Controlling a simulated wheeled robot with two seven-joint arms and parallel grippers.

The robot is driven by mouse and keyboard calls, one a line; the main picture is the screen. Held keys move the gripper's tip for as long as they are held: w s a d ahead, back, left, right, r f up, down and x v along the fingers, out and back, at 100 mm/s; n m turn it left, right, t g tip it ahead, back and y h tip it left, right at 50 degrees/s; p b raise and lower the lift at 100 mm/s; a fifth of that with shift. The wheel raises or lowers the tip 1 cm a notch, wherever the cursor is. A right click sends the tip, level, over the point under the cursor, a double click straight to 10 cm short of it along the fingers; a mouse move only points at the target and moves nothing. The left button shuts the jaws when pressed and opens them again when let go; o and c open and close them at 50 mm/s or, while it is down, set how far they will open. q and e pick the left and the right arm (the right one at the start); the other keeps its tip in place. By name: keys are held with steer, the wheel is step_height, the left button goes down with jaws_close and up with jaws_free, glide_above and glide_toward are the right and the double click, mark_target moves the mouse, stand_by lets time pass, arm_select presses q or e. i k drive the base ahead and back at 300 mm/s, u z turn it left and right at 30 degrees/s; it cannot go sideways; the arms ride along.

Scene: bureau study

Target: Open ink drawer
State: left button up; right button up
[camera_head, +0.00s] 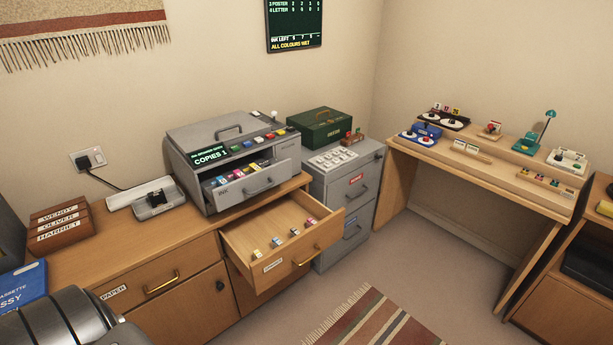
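A grey copier (215,137) stands on the wooden cabinet, its display reading "COPIES 1". Its grey front drawer (232,194) is pulled out and has a small label, too small to read surely, and a dark handle (258,186). Several coloured cartridges (239,174) stand in a row in it. Below, a wooden drawer (258,226) of the cabinet is also pulled out, with a brass handle (306,257) and a label too small to read. A few small coloured cartridges (277,242) lie in it. Neither gripper shows in the head view.
A closed drawer marked "PAPER" (149,287) is at the left. A stapler-like grey device (158,203) and wooden name trays (59,226) stand on the cabinet. A grey filing cabinet (340,187) stands right of the copier. Floor (421,254) is free before the desk (486,172).

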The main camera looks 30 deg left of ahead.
mark_target(274, 171)
steer(key=u, duration=0.15)
steer(key=i, duration=0.95)
steer(key=u, duration=0.45)
